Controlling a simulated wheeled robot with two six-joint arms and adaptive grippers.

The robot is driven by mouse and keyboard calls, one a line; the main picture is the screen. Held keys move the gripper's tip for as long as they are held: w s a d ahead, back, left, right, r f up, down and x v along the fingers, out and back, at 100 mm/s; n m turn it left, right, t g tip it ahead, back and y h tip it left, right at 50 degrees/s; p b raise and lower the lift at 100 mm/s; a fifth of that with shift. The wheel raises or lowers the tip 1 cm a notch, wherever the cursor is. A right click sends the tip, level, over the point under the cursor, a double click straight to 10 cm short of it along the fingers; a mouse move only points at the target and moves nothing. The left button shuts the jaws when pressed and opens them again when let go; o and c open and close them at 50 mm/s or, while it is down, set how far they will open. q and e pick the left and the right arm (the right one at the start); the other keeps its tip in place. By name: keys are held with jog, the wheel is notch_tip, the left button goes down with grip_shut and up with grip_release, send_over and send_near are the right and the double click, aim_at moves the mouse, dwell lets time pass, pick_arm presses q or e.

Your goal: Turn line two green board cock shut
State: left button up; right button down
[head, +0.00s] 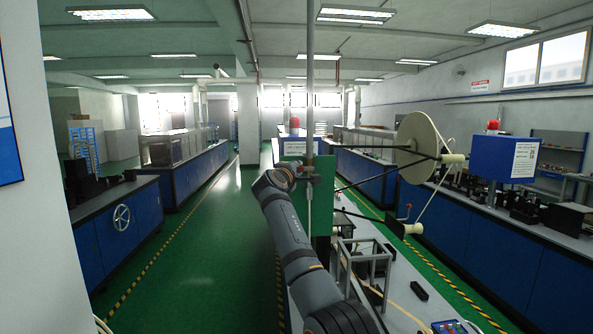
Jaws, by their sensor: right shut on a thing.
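The green board (322,195) stands upright on the bench near the centre of the head view, with a grey pipe (310,90) rising above it. My right arm reaches up from the bottom to the board. My right gripper (302,169) is at the board's upper left part and is shut on the board cock there. The cock is mostly hidden by the gripper, so its handle angle cannot be told. My left gripper is not in view.
A pale tape reel (418,147) on dark arms stands right of the board. A small red-handled fitting (406,210) sits below it. A blue box (505,157) with a red lamp is farther right. A grey metal frame (362,257) stands on the bench below the board.

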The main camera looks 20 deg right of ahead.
jog(key=c, duration=1.3)
grip_release()
jog(key=v, duration=1.2)
jog(key=shift+r, duration=0.1)
jog(key=shift+d, duration=0.1)
